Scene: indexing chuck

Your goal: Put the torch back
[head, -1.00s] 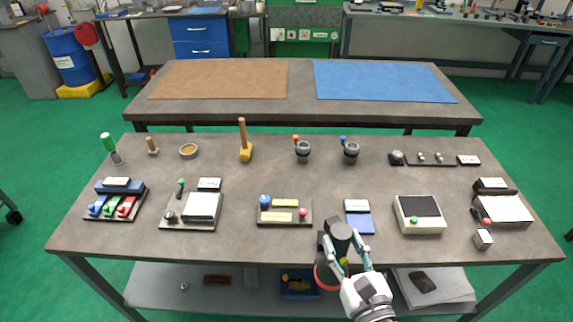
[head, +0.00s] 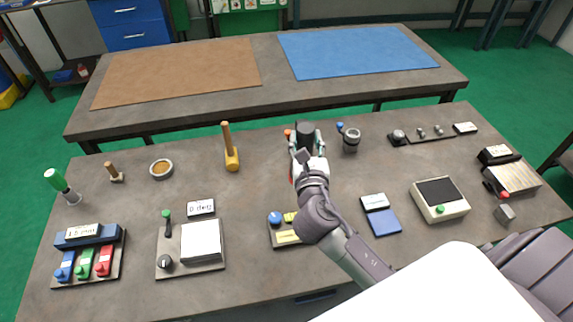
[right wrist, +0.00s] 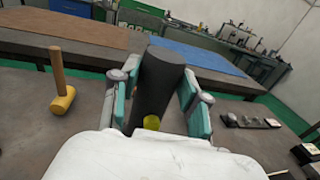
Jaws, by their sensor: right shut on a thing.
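My right gripper (head: 306,152) is shut on a dark upright cylinder, the torch (head: 305,131), over the middle of the table. The right wrist view shows the torch (right wrist: 158,85) between both fingers, with a yellow spot low on its side. The orange-knobbed ring holder (head: 288,133) is mostly hidden behind the torch and fingers; I cannot tell whether the torch touches it. A matching ring holder with a blue knob (head: 350,140) stands empty-looking to the right. My left gripper is not in view.
A yellow mallet (head: 231,158) stands left of the gripper, with a round dish (head: 162,168) beyond it. A board with blue and yellow parts (head: 276,219) lies below my forearm. A cream box (head: 440,199) stands at right. Bare tabletop lies between the mallet and gripper.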

